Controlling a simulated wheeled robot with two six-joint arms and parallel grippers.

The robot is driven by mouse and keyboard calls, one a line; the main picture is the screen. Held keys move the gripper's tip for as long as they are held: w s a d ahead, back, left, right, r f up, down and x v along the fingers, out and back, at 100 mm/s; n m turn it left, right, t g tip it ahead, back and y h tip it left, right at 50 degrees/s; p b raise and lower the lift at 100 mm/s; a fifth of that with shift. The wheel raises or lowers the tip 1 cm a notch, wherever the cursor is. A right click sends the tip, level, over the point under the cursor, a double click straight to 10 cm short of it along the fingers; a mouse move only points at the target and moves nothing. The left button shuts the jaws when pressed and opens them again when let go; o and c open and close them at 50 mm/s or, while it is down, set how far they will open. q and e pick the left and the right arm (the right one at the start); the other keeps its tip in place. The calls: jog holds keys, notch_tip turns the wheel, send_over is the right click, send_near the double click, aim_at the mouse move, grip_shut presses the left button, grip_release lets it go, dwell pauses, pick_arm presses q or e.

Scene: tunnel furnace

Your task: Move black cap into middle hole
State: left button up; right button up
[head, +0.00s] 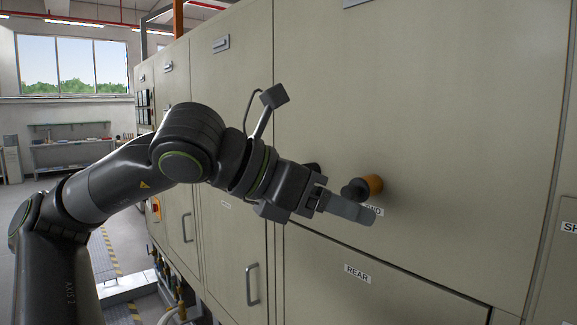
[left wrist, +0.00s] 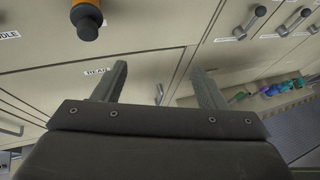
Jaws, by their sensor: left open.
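A black cap (head: 355,189) with an orange-brown collar (head: 373,184) sticks out from the beige cabinet panel in the head view. In the left wrist view a black cap (left wrist: 88,28) with an orange collar shows at the top left. My left gripper (head: 345,207) is beside the cap, slightly below it in the head view, apart from it as far as I can tell. In the left wrist view its fingers (left wrist: 160,70) are spread with nothing between them. A dark round thing (head: 313,167) is partly hidden behind the gripper.
A label ending in "DDLE" (left wrist: 7,35) is cut off at the left wrist view's edge. A REAR label (head: 357,273) is on the lower panel. Door handles (head: 252,284) stick out from the cabinet. Several coloured things (left wrist: 275,88) lie beyond the gripper.

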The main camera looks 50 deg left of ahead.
pick_arm(q)
jog(key=s+a+r+n+t+y, duration=0.2)
jog(key=s+a+r+y, duration=0.15)
jog(key=a+y, duration=0.2)
jog(key=p, duration=0.4)
send_near(347, 188)
jog(key=w, duration=0.1)
jog(key=shift+h, duration=0.25)
jog(key=shift+p+x, duration=2)
jog(key=shift+x, duration=0.95)
jog(key=shift+p+x, duration=1)
jog(key=shift+x, duration=1.2)
jog(key=shift+w+a+f, duration=0.1)
jog(key=shift+w+f, duration=0.4)
jog(key=shift+w, duration=0.15)
